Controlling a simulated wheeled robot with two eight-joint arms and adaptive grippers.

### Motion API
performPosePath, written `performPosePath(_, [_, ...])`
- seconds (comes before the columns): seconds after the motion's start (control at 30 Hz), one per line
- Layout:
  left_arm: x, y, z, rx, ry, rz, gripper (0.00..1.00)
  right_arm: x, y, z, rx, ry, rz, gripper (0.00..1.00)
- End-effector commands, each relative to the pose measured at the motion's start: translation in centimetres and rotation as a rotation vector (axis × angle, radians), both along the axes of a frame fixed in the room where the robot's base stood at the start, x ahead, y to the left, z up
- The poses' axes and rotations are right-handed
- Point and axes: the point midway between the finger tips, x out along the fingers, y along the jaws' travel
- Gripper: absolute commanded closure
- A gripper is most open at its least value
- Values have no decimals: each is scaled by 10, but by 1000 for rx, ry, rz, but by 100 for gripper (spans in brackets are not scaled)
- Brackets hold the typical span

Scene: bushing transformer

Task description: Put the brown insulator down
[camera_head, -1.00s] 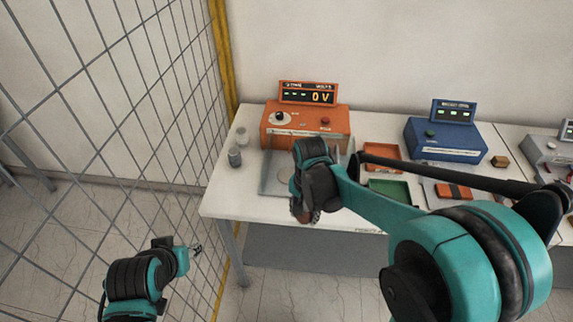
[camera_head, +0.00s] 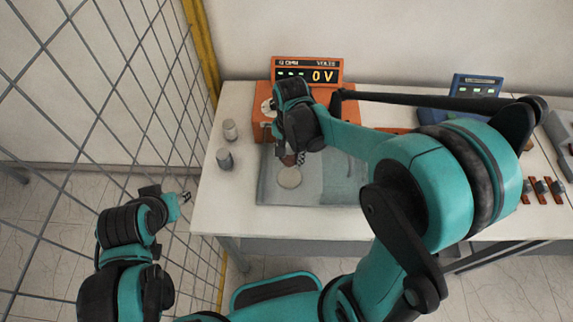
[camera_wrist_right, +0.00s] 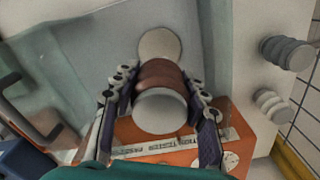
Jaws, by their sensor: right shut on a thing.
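The brown insulator (camera_wrist_right: 162,75), ribbed with a pale round end, sits between the fingers of my right gripper (camera_wrist_right: 161,92) in the right wrist view. The right gripper is shut on it. In the head view my right gripper (camera_head: 299,157) is over the grey plate (camera_head: 335,190), just behind a pale round disc (camera_head: 289,177); the insulator is mostly hidden there. In the wrist view the disc (camera_wrist_right: 160,43) shows just beyond the insulator; I cannot tell whether they touch. My left gripper (camera_head: 186,197) hangs left of the table, too small to judge.
An orange voltage box (camera_head: 262,97) reading 0 V stands behind the plate. A blue device (camera_head: 470,97) stands at the right. A wire fence (camera_head: 90,90) borders the left.

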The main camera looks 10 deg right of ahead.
Motion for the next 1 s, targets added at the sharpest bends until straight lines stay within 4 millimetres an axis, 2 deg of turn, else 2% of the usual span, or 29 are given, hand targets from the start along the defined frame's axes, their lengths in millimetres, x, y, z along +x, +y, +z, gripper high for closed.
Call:
performPosePath(0.03, [0,0,-6,0,0,0,60,0,0,-14,0,0,0,94])
performPosePath(0.13, [0,0,-12,0,0,0,60,0,0,-33,0,0,0,94])
performPosePath(0.37, [0,0,-17,0,0,0,60,0,0,-54,0,0,0,94])
performPosePath(0.6, [0,0,-27,0,0,0,60,0,0,-86,0,0,0,94])
performPosePath(0.97, [0,0,-30,0,0,0,60,0,0,-90,0,0,0,94])
performPosePath(1.0, [0,0,-29,0,0,0,60,0,0,-90,0,0,0,51])
